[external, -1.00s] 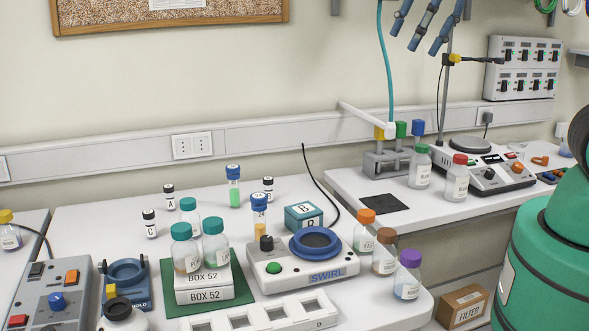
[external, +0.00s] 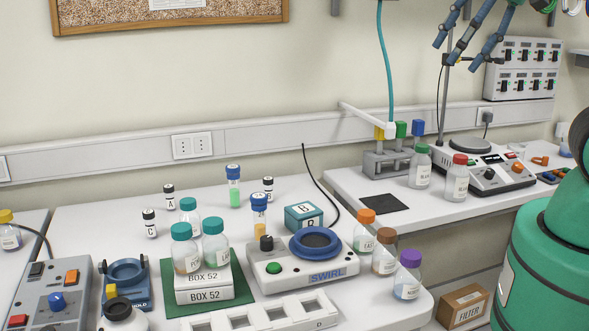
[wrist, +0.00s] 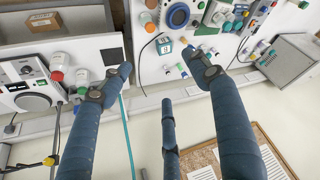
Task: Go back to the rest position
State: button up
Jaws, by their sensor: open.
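My gripper (external: 470,52) is at the top right of the external view, raised high above the right-hand bench. Its blue fingers are spread open with nothing between them. In the wrist view the fingers of my gripper (wrist: 160,85) reach up the picture, apart and empty, with the benches below and beyond them. Its upper part is cut off by the top edge of the external view. No object touches the fingers.
The left bench holds a SWIRL device (external: 303,265), stacked boxes (external: 205,293) with teal-capped bottles, and a white rack (external: 262,318). The right bench holds a hotplate device (external: 485,172) and capped bottles. A metal stand (external: 445,100) and teal hose (external: 387,60) rise near my gripper.

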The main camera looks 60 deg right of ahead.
notch_tip(320, 180, down, 8)
jog(key=b, duration=0.7)
jog(key=shift+r, duration=0.25)
